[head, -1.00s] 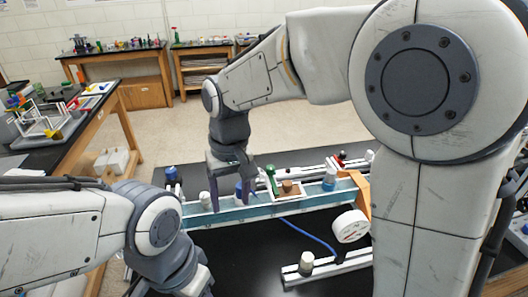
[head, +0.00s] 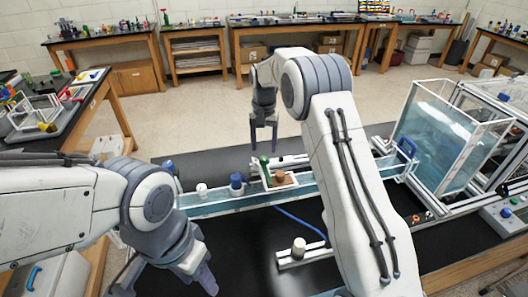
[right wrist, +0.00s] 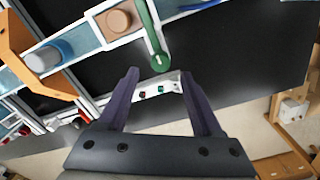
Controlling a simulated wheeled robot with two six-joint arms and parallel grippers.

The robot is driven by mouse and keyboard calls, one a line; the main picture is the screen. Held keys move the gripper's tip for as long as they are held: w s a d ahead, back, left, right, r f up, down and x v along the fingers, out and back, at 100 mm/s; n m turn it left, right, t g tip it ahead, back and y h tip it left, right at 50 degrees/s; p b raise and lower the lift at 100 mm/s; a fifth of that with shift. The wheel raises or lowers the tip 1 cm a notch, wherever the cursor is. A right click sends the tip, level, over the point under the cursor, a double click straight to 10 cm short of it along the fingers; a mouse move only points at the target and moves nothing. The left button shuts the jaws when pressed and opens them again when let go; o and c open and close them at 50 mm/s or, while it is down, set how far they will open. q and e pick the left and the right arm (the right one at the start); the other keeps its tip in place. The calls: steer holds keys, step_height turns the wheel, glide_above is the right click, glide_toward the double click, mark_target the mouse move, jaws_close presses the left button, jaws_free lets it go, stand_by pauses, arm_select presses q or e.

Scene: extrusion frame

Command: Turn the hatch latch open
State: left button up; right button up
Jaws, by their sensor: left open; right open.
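The green latch lever (head: 265,170) stands beside a small hatch with a brown round knob (head: 280,177) on the blue channel. In the right wrist view, the lever (right wrist: 150,30) runs down from the top edge, and its rounded end lies just ahead of my fingertips, roughly centred between them. The knob (right wrist: 118,20) is left of it. My right gripper (head: 264,148) is open and empty on the far side of the channel; its open fingers (right wrist: 160,74) show in the wrist view. My left gripper (head: 205,284) is open and empty at the near left, away from the hatch.
A blue-capped bottle (head: 236,184) and a white cap (head: 201,189) stand along the channel left of the hatch. A large clear water tank (head: 437,135) is at the right. A blue hose (head: 300,222) crosses the black table. A small button box (right wrist: 155,90) lies between my right fingers in view.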

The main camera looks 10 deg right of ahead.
mark_target(264, 157)
steer(key=shift+f+p, duration=0.6)
steer(key=shift+f, duration=1.75)
steer(key=shift+c, duration=0.4)
jaws_close()
steer(key=shift+r, duration=0.1)
